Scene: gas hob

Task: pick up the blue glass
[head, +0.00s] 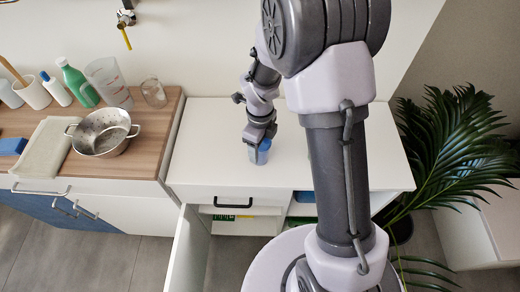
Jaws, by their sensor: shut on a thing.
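The blue glass (259,155) is at the white cabinet top in the middle of the head view. My gripper (258,138) comes down over it from above and is shut on its upper part. The gripper hides the rim of the glass. The lower part shows below the fingers, and it looks about upright. I cannot tell whether its base touches the white top or is a little above it.
The white top (210,150) is otherwise clear. A wooden counter at left holds a steel colander (102,133), a clear glass (153,93), a measuring jug (107,82) and a green bottle (78,84). A drawer or door (187,252) stands open below. A plant (450,150) is at right.

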